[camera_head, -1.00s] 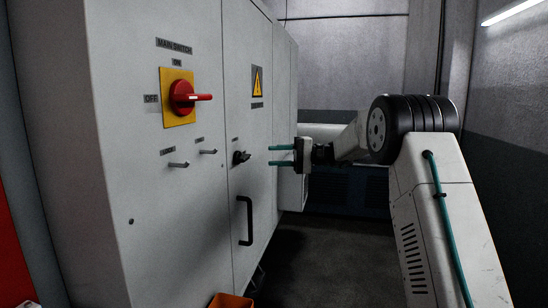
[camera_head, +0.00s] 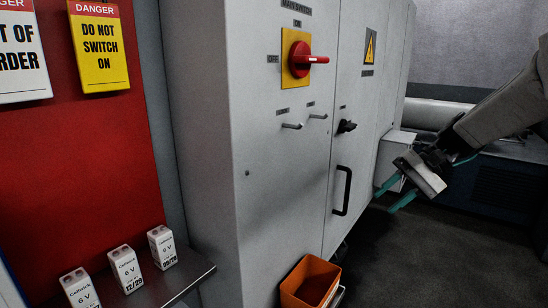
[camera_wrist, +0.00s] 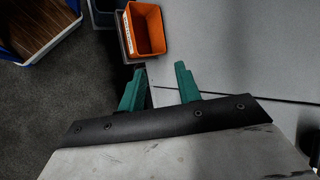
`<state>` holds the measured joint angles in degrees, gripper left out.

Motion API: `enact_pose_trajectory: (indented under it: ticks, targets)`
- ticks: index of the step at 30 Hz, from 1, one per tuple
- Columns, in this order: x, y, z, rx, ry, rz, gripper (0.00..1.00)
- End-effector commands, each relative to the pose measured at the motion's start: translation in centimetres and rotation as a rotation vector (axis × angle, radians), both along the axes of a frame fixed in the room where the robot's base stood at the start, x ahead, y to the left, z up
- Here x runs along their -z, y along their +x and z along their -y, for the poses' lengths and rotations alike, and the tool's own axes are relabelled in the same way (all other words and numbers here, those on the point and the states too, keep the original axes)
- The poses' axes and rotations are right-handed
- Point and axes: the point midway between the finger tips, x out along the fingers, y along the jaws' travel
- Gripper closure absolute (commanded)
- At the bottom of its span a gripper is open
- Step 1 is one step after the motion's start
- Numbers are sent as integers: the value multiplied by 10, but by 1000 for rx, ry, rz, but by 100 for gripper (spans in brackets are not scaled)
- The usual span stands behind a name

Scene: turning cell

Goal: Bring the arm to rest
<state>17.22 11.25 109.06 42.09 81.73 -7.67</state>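My gripper (camera_head: 385,201) has two teal fingers that stand apart with nothing between them. In the head view it hangs at the right, tilted down and to the left, in front of the far part of the grey cabinet (camera_head: 265,220). In the wrist view my gripper (camera_wrist: 159,68) also shows its fingers spread and empty. My arm (camera_head: 500,105) comes in from the right edge.
The cabinet carries a red main switch (camera_head: 300,59) and a black door handle (camera_head: 342,190). An orange bin (camera_head: 293,285) stands low beside it. Several white battery boxes (camera_head: 126,269) stand on a shelf at left, below danger signs (camera_head: 99,50). Dark floor lies open at right.

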Motion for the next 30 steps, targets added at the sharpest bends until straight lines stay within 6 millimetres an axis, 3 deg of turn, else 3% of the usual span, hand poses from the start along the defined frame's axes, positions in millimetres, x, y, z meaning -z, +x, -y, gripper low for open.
enact_pose_trajectory:
  ticks: [1,6,15,21,30]
  targets:
    - [-2,-30,-6,-29,-74,-5,66]
    - [4,-115,-11,-121,-312,-5,66]
    - [17,-239,-1,-273,-657,105,66]
    - [21,-289,1,-345,-779,215,66]
    - [8,-301,-7,-356,-793,319,66]
